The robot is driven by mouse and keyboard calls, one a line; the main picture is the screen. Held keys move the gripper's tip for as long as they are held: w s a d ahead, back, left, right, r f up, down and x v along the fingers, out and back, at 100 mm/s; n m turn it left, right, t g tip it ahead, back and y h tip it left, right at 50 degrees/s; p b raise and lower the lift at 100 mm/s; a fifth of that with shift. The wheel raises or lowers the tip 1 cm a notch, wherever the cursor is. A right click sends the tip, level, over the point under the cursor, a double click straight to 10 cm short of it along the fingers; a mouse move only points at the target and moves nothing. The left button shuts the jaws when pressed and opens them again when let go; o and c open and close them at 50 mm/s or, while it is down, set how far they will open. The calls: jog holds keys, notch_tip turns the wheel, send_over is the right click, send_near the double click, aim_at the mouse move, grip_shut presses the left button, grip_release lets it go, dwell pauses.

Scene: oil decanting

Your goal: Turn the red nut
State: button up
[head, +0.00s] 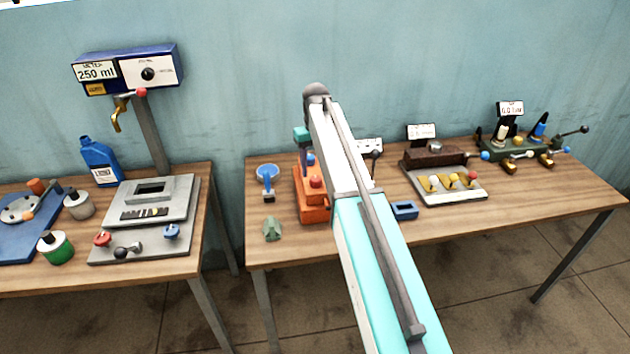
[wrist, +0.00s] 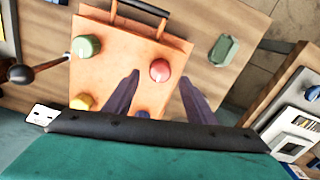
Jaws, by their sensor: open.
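The red nut (head: 316,181) is a round knob on top of the orange box (head: 312,211), on the right-hand table. In the wrist view, the red nut (wrist: 160,70) sits between the tips of my two dark fingers, on the orange box (wrist: 115,50). My gripper (wrist: 160,78) is open and empty, with a gap on each side of the nut. How far the fingertips are above the box is hard to tell. In the head view my gripper (head: 304,158) is small and partly hidden, just behind the red nut.
A green nut (wrist: 86,46) and a yellow nut (wrist: 82,102) stand on the same box, left of my fingers. The box has a dark handle (wrist: 142,8). A green block (wrist: 223,50) lies beside it. A blue funnel-like piece (head: 267,172) stands left of the box.

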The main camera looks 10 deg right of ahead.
aim_at(316, 178)
jog(key=shift+f+b, duration=0.85)
jog(key=shift+f, duration=1.3)
jog(key=c, duration=1)
jog(key=shift+c, duration=0.2)
